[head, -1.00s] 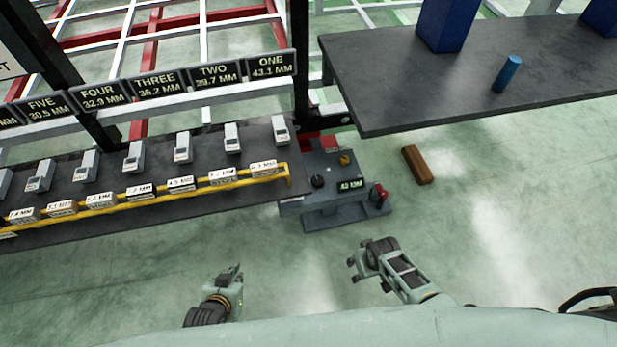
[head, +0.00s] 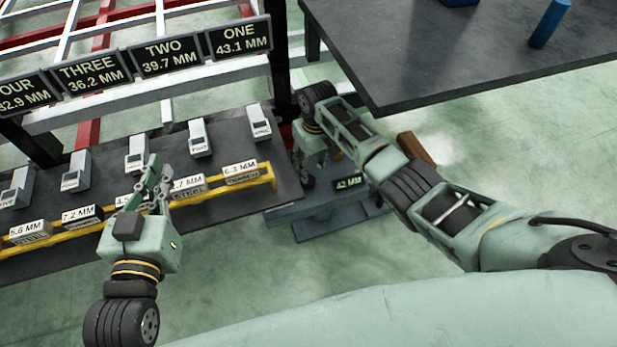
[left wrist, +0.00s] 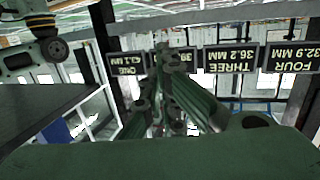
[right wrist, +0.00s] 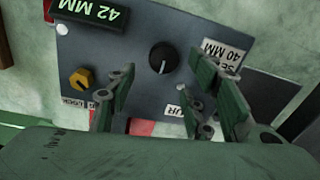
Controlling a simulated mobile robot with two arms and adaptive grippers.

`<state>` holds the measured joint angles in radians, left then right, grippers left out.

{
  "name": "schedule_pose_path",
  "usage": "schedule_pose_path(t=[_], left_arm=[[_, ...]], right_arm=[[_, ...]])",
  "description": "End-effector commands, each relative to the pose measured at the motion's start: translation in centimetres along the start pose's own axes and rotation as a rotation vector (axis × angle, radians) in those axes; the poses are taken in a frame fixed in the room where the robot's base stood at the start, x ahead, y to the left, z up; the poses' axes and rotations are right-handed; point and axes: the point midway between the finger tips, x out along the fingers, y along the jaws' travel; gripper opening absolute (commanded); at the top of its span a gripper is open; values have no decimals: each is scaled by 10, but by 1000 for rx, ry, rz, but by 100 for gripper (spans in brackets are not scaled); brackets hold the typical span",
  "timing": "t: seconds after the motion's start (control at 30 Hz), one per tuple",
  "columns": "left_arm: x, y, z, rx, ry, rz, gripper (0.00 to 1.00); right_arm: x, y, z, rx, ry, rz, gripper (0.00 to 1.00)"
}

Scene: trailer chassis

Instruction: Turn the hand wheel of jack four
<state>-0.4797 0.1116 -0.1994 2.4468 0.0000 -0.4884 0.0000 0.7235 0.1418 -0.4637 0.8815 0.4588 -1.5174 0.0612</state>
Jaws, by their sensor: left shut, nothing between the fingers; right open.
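The sign for jack four (head: 22,95) reads 32.9 MM and is cut off at the left edge of the head view. It also shows upside down in the left wrist view (left wrist: 292,58). I cannot make out a hand wheel on jack four. My left gripper (head: 152,172) is shut and empty, over the yellow rail (head: 225,186) at the bench front. My right gripper (head: 305,172) is over the grey control box; in the right wrist view its open fingers (right wrist: 165,98) stand either side of empty space, below the black knob (right wrist: 163,57).
Small grey devices (head: 199,138) line the dark bench (head: 235,145). A dark table (head: 440,50) stands at right. A brown block (head: 416,147) lies behind my right arm.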

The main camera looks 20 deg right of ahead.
Motion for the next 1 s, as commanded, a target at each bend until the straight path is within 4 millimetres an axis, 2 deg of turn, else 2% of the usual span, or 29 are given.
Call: schedule_pose_path(t=[0.27,0.6,0.8,1.0], left_arm=[[-1,7,-51,-5,266,15,0],[-26,14,-110,-17,594,33,0],[-47,17,-136,-24,764,40,0],[-63,18,-151,-29,866,45,0]], right_arm=[[25,0,0,-1,0,0,47],[51,0,0,0,0,0,47],[62,0,0,-1,0,0,47],[69,0,0,-1,1,0,47]])
